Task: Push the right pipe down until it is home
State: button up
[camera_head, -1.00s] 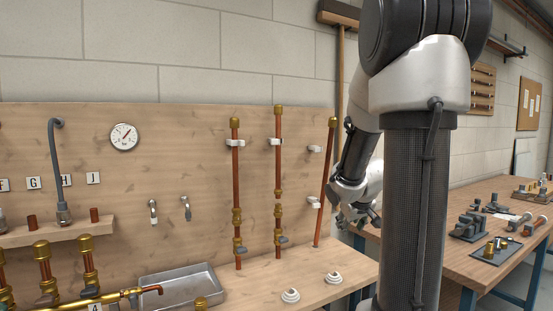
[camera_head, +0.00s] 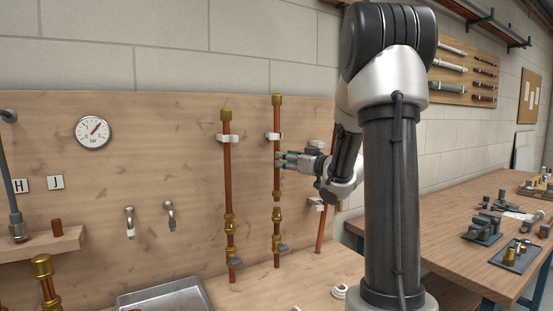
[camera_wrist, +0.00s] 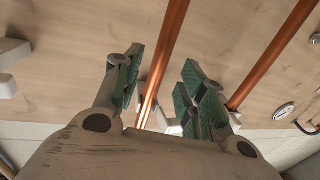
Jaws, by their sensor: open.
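Three copper pipes stand at the wooden board. The rightmost pipe (camera_head: 321,232) leans, its top to the right, and is partly hidden behind my arm. The middle pipe (camera_head: 277,182) is upright with brass fittings and a brass top cap, and passes through a white clip (camera_head: 273,136). The left pipe (camera_head: 227,170) is also upright. My gripper (camera_head: 279,159) is open at the middle pipe, below its clip. In the wrist view the open green-padded fingers (camera_wrist: 160,78) lie either side of the middle pipe (camera_wrist: 164,62); I cannot tell whether they touch it.
A white clip (camera_head: 316,202) is by the leaning pipe. A metal tray (camera_head: 165,297) lies at the lower left, with taps (camera_head: 169,214) and a gauge (camera_head: 93,132) on the board above. A second bench (camera_head: 450,225) with tools stands to the right.

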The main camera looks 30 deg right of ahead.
aim_at(277, 150)
jog(key=x, duration=0.5)
jog(key=shift+w+a, duration=0.1)
jog(key=shift+w, duration=0.15)
grip_shut()
